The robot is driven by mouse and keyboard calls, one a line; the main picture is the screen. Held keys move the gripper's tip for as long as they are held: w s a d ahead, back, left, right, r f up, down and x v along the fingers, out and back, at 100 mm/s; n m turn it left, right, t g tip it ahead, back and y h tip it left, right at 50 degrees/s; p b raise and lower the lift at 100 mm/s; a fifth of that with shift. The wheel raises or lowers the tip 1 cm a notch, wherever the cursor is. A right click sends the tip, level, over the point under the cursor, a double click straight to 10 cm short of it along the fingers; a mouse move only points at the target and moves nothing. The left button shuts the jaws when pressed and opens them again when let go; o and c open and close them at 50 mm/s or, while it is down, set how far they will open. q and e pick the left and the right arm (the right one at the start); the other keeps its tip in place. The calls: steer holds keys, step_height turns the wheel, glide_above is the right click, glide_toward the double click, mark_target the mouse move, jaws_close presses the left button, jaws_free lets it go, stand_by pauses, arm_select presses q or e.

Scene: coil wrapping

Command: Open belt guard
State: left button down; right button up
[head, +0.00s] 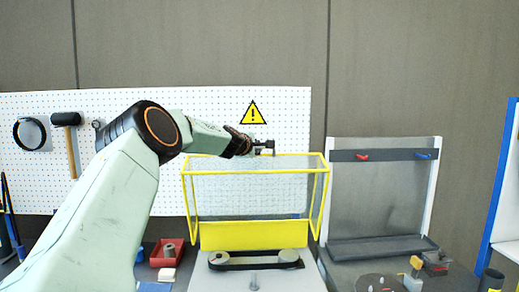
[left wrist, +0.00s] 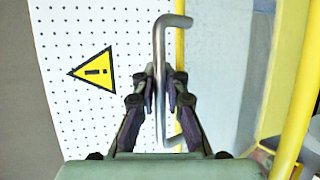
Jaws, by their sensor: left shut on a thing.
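The belt guard (head: 240,235) is a yellow frame with clear mesh panels and a solid yellow strip. In the head view it stands raised above and behind the black belt (head: 256,266) and its two pulleys, which are uncovered in front. My left gripper (head: 266,147) is at the guard's top edge. In the left wrist view its fingers (left wrist: 161,95) are shut on a bare metal bar handle (left wrist: 160,50), whose bent ends show beyond the fingers. Yellow guard bars (left wrist: 300,95) run beside it at the right. My right gripper is not in view.
A white pegboard (head: 230,110) with a mallet (head: 68,135) and a warning sign (head: 253,113) is behind. A red bin (head: 167,254) stands left of the belt. A grey rack (head: 385,200) with red and blue items stands at the right. Small parts lie in front of it.

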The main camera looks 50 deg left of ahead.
arm_select(q)
steer(key=shift+w+a+r, duration=0.3)
steer(key=shift+r, duration=0.2)
steer(key=shift+w+a+p, duration=0.1)
steer(key=shift+a+p, duration=0.05)
steer(key=shift+p, duration=0.15)
steer(key=shift+r, duration=0.1)
steer(key=c, duration=1.7)
jaws_free()
steer(key=shift+s, duration=0.2)
steer(key=shift+r, duration=0.1)
